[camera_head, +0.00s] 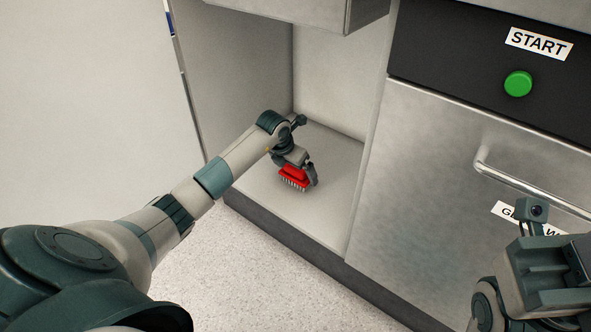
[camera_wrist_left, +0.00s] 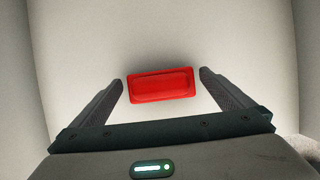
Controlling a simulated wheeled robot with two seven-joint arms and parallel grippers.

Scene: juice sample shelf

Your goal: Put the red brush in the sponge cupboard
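The red brush (camera_head: 294,176) is inside the open cupboard, bristles down, at or just above the cupboard floor (camera_head: 325,210). In the left wrist view the brush (camera_wrist_left: 161,85) lies between the fingertips, with a narrow gap on each side. My left gripper (camera_head: 300,172) reaches into the cupboard over the brush. Its fingers are open around the brush (camera_wrist_left: 161,78). Part of my right arm's end (camera_head: 540,260) shows at the lower right; its fingers cannot be made out.
The cupboard's left wall (camera_head: 240,70) and back wall (camera_head: 340,70) enclose the space around my left gripper. A metal appliance front (camera_head: 430,180) with a handle (camera_head: 530,183) and a green START button (camera_head: 518,83) stands to the right. The cupboard floor around the brush is clear.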

